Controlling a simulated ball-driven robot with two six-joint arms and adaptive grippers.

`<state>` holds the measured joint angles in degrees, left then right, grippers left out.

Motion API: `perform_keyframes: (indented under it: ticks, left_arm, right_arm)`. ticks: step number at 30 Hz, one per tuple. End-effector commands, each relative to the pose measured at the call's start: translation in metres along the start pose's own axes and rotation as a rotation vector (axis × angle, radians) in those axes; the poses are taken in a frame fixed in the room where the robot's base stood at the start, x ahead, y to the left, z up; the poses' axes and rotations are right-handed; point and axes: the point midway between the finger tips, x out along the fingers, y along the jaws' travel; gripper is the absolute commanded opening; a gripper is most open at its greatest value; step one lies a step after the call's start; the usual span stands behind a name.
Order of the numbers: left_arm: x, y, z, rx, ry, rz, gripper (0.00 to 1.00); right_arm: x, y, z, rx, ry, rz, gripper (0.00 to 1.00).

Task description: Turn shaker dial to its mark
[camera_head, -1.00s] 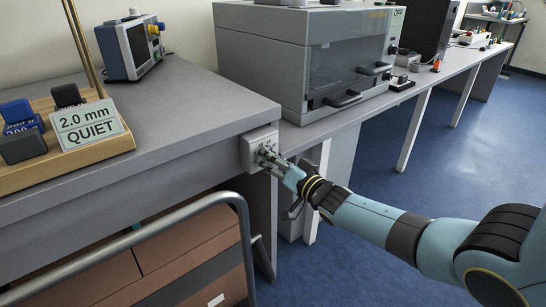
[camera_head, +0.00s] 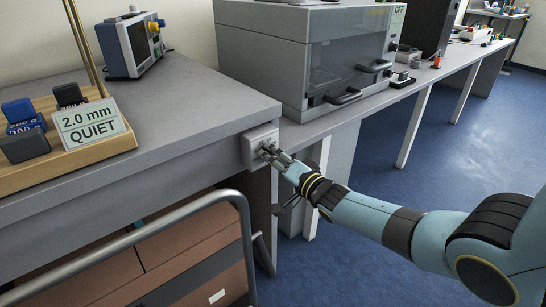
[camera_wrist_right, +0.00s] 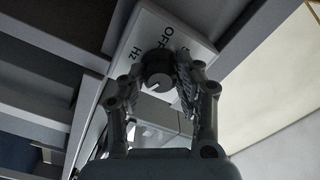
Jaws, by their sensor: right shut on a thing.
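The shaker dial (camera_wrist_right: 158,76) is a dark round knob with a white pointer line on its face. It sits on a white control plate (camera_wrist_right: 128,50) printed with "OFF" and "Hz"; another marking at the plate's right is only partly visible. The plate (camera_head: 256,147) is on the corner of the near bench in the head view. My right gripper (camera_head: 269,152) is at the plate and hides most of the dial there. In the wrist view its two fingers are closed on opposite sides of the dial. My left gripper is not in view.
A sign (camera_head: 90,124) reading "2.0 mm QUIET" stands on a wooden base with dark blocks, on the near bench (camera_head: 195,92). A grey cabinet (camera_head: 300,55) stands on the farther bench. Blue floor is open to the right.

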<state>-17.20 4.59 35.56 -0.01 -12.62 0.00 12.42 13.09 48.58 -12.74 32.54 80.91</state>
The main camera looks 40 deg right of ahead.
Motion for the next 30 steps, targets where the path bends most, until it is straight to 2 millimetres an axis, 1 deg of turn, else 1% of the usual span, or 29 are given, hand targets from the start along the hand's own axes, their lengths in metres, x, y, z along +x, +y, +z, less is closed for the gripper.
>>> perform_keyframes:
  ticks: [1,8,9,13,14,23,26,29,30]
  left_arm:
    - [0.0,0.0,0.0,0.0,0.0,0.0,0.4]
    - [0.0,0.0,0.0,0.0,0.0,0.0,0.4]
    - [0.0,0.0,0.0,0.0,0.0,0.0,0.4]
    - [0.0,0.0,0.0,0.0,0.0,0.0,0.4]
    - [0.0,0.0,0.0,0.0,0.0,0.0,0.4]
    - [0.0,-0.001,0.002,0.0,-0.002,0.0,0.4]
    - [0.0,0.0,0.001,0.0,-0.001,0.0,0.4]
    - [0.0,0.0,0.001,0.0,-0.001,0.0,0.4]
    - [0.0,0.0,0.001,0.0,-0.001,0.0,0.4]
  right_arm:
    - [-0.002,0.002,0.003,0.003,-0.003,0.006,0.0]
    - [-0.002,0.002,0.003,0.002,-0.003,0.006,0.0]
    - [-0.002,0.002,0.003,0.002,-0.003,0.006,0.36]
    - [-0.001,0.002,0.002,0.002,-0.002,0.004,0.53]
    - [-0.001,0.002,0.002,0.001,-0.002,0.004,0.55]
    - [-0.003,0.001,0.001,0.0,-0.001,0.002,0.55]
    - [-0.013,0.002,0.001,0.0,-0.001,0.003,0.55]
    - [-0.031,0.001,0.001,-0.001,-0.003,0.002,0.55]
    - [-0.041,0.002,0.001,-0.002,-0.003,0.003,0.55]
